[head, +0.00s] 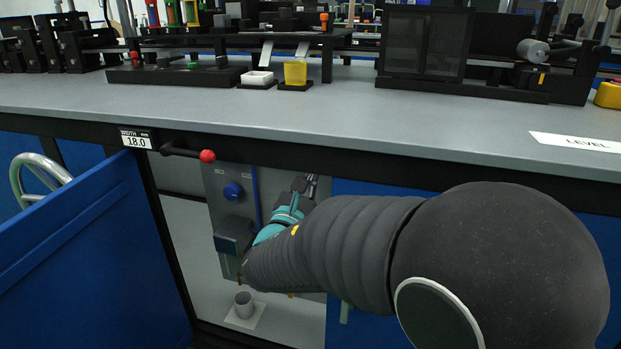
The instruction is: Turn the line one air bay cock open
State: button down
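The air bay under the bench is open, with its blue door (90,250) swung out to the left. My arm reaches in from the right and covers the panel's right and lower parts. My gripper (308,187) is at the panel's right side, small and partly hidden by my wrist. I cannot see its fingers' gap or any contact. No cock handle can be made out clearly; it may be hidden.
A black lever with a red ball (207,156) sticks out under the bench edge, above the bay. A grey cup (244,304) stands on a white pad on the bay floor. A closed blue front lies right of the opening.

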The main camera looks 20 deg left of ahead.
jog(key=shift+f, duration=0.1)
jog(key=s+f+b, duration=0.3)
jog(key=s+f, duration=0.3)
jog(key=s, duration=0.4)
jog(key=shift+f, duration=0.15)
